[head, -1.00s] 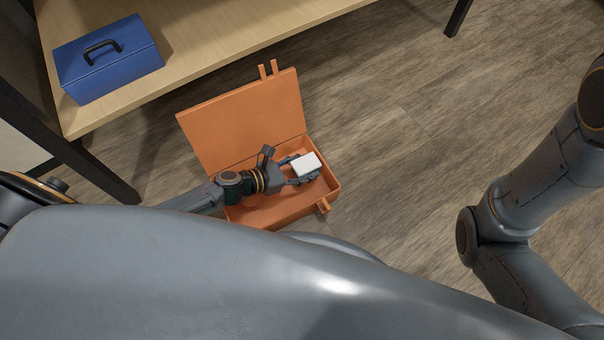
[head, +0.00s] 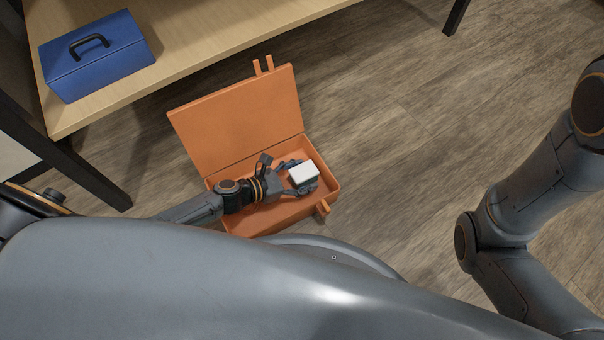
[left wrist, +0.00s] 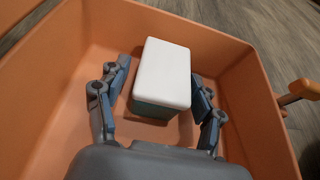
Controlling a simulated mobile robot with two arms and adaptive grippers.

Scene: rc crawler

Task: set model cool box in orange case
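The model cool box (head: 304,174), with a white lid and teal body, is inside the open orange case (head: 262,220), towards its right end. It also shows in the left wrist view (left wrist: 162,75), upright and apparently on the case floor. My left gripper (head: 298,178) reaches down into the case. Its fingers (left wrist: 160,100) stand on either side of the cool box, open, with a gap on the left side; the right finger is very close to the box. My right gripper is out of view.
The case lid (head: 240,120) stands raised at the back. A blue toolbox (head: 98,58) sits on a wooden shelf (head: 200,50) at upper left. A dark shelf leg (head: 75,170) stands left of the case. The wooden floor (head: 410,130) to the right is clear.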

